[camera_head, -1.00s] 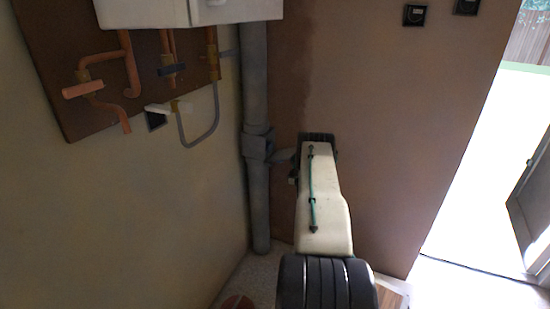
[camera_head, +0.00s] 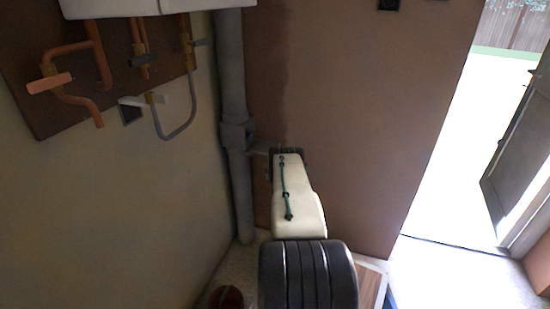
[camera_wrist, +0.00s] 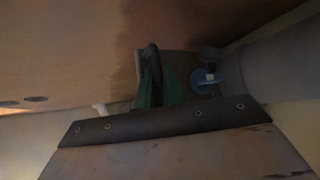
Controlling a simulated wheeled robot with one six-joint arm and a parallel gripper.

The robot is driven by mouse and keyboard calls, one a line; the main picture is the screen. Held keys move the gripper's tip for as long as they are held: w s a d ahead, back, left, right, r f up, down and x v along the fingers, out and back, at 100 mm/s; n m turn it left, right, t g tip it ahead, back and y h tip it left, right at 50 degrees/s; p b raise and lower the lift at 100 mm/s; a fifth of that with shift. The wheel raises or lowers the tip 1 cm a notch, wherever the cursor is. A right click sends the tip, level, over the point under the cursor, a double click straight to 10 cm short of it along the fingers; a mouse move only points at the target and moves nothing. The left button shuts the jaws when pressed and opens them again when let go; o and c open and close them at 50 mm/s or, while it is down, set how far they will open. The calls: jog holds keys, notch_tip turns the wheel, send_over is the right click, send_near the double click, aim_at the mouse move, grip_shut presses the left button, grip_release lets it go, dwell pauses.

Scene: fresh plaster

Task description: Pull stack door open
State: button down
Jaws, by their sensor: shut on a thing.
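The grey stack pipe (camera_head: 232,75) stands in the corner, with a thicker fitting (camera_head: 236,134) at mid height. My gripper (camera_head: 287,152) is just right of this fitting, its fingers mostly hidden by my wrist in the head view. In the wrist view, my gripper's green fingers (camera_wrist: 155,88) close around a dark upright bar (camera_wrist: 152,58), which looks like the stack door's handle. A grey flat piece (camera_wrist: 180,66), apparently the stack door, lies behind it, beside a blue round part (camera_wrist: 203,80) near the pipe. How far the door stands open is unclear.
Copper pipes (camera_head: 75,95) and a grey hose (camera_head: 190,120) hang at left below a white box (camera_head: 150,8). A brown plaster wall (camera_head: 370,120) stands behind my arm. A reddish round object (camera_head: 226,297) is on the floor. An open doorway is at right.

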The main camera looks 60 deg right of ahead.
jog(key=shift+w+r, duration=0.1)
jog(key=shift+r, duration=0.05)
jog(key=c, duration=1.8)
grip_release()
jog(key=v, duration=0.7)
jog(key=shift+a+f, duration=0.25)
